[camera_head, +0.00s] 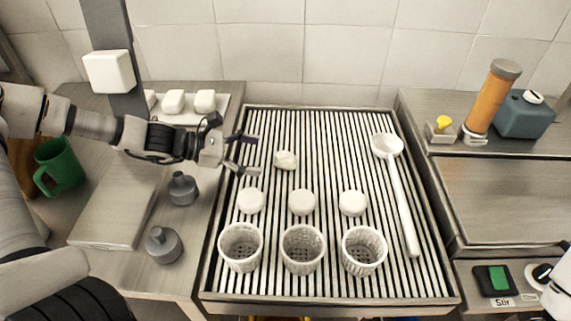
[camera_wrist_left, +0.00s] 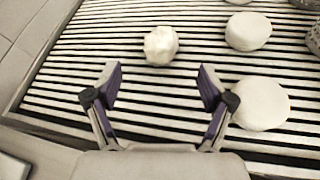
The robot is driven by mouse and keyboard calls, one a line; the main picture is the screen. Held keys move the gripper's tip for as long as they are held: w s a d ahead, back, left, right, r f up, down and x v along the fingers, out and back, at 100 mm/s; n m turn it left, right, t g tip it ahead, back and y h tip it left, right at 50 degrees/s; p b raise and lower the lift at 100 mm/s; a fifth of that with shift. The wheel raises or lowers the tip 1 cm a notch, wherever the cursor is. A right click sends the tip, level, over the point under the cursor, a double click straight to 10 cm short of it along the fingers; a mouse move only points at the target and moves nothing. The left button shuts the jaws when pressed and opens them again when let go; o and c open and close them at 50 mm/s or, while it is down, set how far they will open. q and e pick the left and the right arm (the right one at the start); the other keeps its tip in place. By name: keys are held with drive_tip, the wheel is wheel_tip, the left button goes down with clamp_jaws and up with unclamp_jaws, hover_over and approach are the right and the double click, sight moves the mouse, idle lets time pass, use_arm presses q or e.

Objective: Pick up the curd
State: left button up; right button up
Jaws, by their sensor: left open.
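A lumpy whitish curd (camera_head: 286,160) lies on the slatted drain rack (camera_head: 330,125), behind the row of round white pieces. In the left wrist view the curd (camera_wrist_left: 161,45) sits ahead of my fingertips, roughly centred between them and apart from both. My left gripper (camera_head: 252,155) is open and empty, to the left of the curd; its two purple-padded fingers also show in the left wrist view (camera_wrist_left: 160,85). My right gripper is not visible; only a white part shows at the far right edge of the head view.
Three smooth white rounds (camera_head: 302,202) lie in a row in front of the curd, with three perforated baskets (camera_head: 303,249) nearer. A white ladle (camera_head: 398,190) lies on the rack's right side. Grey weights (camera_head: 182,188) and a green mug (camera_head: 58,166) stand left.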

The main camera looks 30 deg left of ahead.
sight(275, 158)
use_arm(q)
drive_tip(key=shift+w+d+f+b, duration=0.2)
drive_tip(key=shift+f+b, duration=0.1)
drive_tip(key=shift+f, duration=0.05)
drive_tip(key=shift+w+d+f+b, duration=0.15)
drive_tip(key=shift+f+b, duration=0.1)
drive_tip(key=shift+f, duration=0.1)
drive_tip(key=shift+w+d+b, duration=0.3)
drive_tip(key=shift+d+b, duration=0.2)
drive_tip(key=shift+b, duration=0.1)
drive_tip(key=b+x, duration=0.2)
drive_tip(key=x, duration=0.2)
drive_tip(key=shift+w+d+b, duration=0.15)
drive_tip(key=shift+b, duration=0.2)
drive_tip(key=shift+w+d, duration=0.1)
drive_tip(key=shift+d, duration=0.05)
drive_tip(key=shift+r, duration=0.15)
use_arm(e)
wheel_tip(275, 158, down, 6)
use_arm(q)
drive_tip(key=c, duration=1.3)
